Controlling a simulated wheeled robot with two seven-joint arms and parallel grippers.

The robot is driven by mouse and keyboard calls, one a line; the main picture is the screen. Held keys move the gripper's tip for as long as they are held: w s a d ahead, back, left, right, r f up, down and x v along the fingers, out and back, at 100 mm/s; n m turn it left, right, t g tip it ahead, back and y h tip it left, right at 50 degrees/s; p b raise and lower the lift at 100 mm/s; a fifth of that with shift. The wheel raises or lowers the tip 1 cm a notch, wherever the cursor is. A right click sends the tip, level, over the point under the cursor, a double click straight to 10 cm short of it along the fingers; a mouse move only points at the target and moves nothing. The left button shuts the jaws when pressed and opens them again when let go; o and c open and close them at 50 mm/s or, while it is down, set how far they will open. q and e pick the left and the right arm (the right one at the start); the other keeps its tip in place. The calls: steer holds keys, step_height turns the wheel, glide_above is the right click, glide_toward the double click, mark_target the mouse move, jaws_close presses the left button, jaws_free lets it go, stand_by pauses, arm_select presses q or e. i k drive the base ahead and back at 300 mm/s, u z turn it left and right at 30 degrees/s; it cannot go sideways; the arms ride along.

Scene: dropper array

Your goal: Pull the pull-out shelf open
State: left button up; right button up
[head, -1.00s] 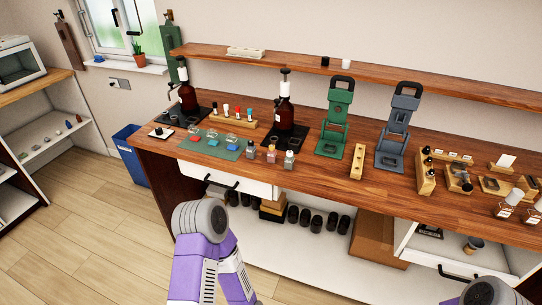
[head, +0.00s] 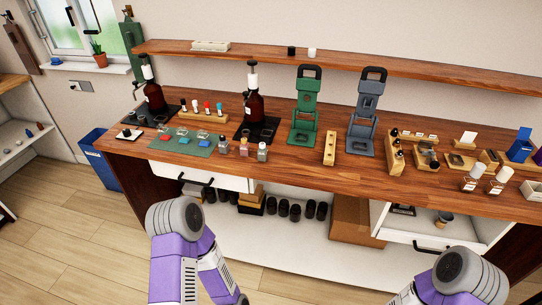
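On the right under the bench, a white pull-out shelf (head: 398,233) has a low front with a black bar handle. A small cup (head: 443,219) and a dark flat item (head: 403,209) are in it. I cannot tell how far out it stands. On the left under the bench top, a white drawer front (head: 225,180) carries a black handle. My two purple arms rise at the bottom, the left in front of the left part of the bench and the right below the right-hand shelf. Neither gripper shows.
The wooden bench top (head: 285,160) holds bottles, stands and small racks. Black jars and a brown box (head: 357,220) stand on the white lower shelf. A blue bin (head: 98,160) is at the bench's left end. Floor is clear at the lower left.

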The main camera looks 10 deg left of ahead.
mark_target(416, 226)
steer(key=k, duration=0.6)
steer(key=z, duration=0.75)
steer(key=i, duration=1.45)
steer(key=u, duration=0.6)
